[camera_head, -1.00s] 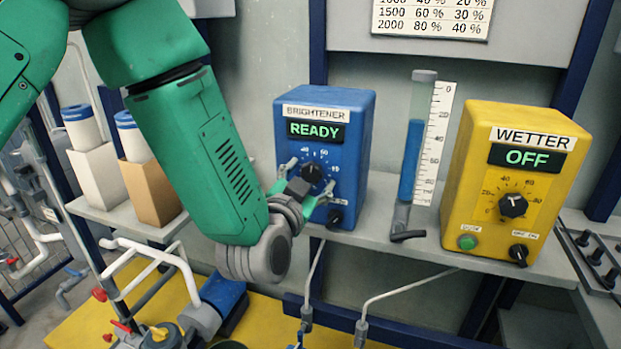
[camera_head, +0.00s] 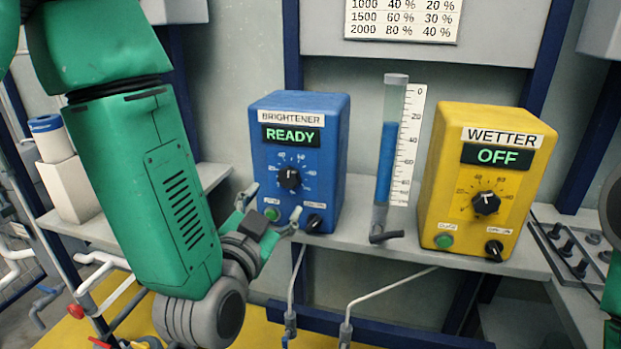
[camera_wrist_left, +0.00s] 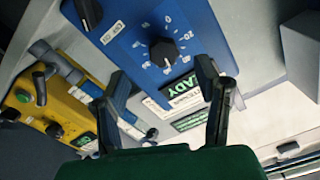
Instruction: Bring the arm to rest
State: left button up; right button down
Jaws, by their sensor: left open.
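My left arm (camera_head: 150,190) comes in from the left, bent at a grey joint. My left gripper (camera_head: 271,207) is open and empty, just in front of the lower left of the blue brightener box (camera_head: 328,150). In the left wrist view its two dark fingers (camera_wrist_left: 162,78) stand wide apart, with nothing between them that they hold. The box reads READY and has a black dial (camera_head: 289,178), a green button (camera_head: 271,214) and a dark switch (camera_head: 314,223). The gripper appears apart from these controls. Part of my right arm (camera_head: 612,285) shows at the right edge; its gripper is out of sight.
A yellow wetter box (camera_head: 433,170) reading OFF stands on the grey shelf (camera_head: 352,215). Between the boxes stands a level tube with blue liquid (camera_head: 388,160) and a scale. White containers (camera_head: 72,190) are at the left. Pipes run below the shelf.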

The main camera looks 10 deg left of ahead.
pick_arm(q)
jog(key=s+a+f+n+g+p, duration=0.1)
jog(key=s+a+f+g, duration=0.2)
jog(key=f, duration=0.7)
jog(key=s+a+f+n+g, duration=0.1)
jog(key=s+f+g, duration=0.3)
jog(key=f, duration=0.5)
jog(key=s+a+f+n+g, duration=0.1)
jog(key=s+a+f+g, duration=0.1)
jog(key=s+f, duration=0.3)
jog(key=s+a+f+n+g+p, duration=0.1)
jog(key=s+f+g, duration=0.3)
jog(key=s, duration=0.5)
jog(key=s+a+f+g, duration=0.4)
jog(key=s+f, duration=0.1)
jog(key=s, duration=0.3)
jog(key=shift+f+n+y, duration=0.3)
jog(key=shift+f+n, duration=0.05)
jog(key=shift+n, duration=0.05)
